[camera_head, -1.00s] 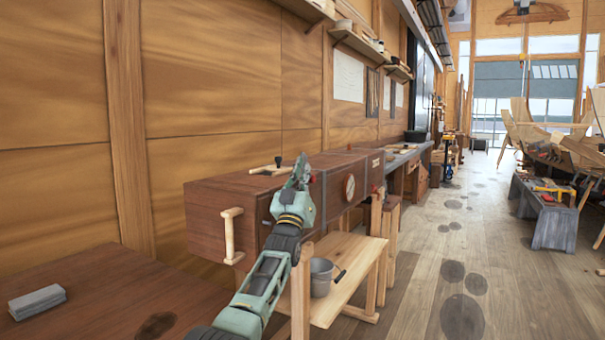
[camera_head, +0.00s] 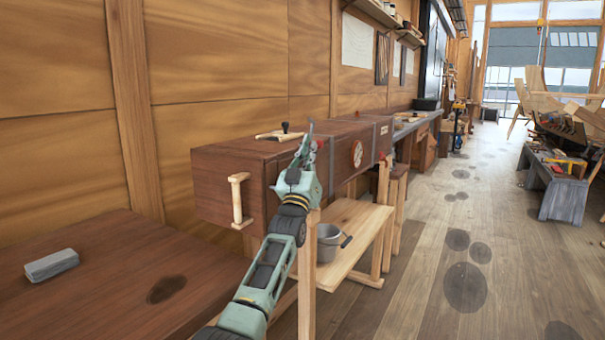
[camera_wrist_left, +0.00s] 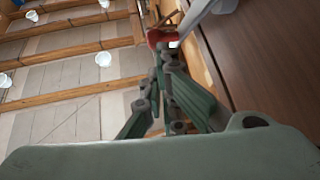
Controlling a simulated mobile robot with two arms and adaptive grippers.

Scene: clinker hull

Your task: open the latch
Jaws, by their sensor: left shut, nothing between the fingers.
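A long dark-brown wooden chest (camera_head: 225,185) stands along the wall, with a pale wooden handle (camera_head: 238,200) on its near end. My left gripper (camera_head: 309,130) is at the chest's front side, near its top edge, its fingers shut and empty. A small red part (camera_head: 320,144) shows just beside the fingers and may belong to the latch. In the left wrist view a red piece (camera_wrist_left: 158,38) and a grey metal bar (camera_wrist_left: 195,14) lie just beyond the fingertips (camera_wrist_left: 163,58). Whether the fingers touch the red piece cannot be told. My right gripper is not in view.
A low wooden bench (camera_head: 352,225) with a grey bucket (camera_head: 327,242) stands below. A brown table (camera_head: 100,260) with a grey block (camera_head: 51,264) is at left.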

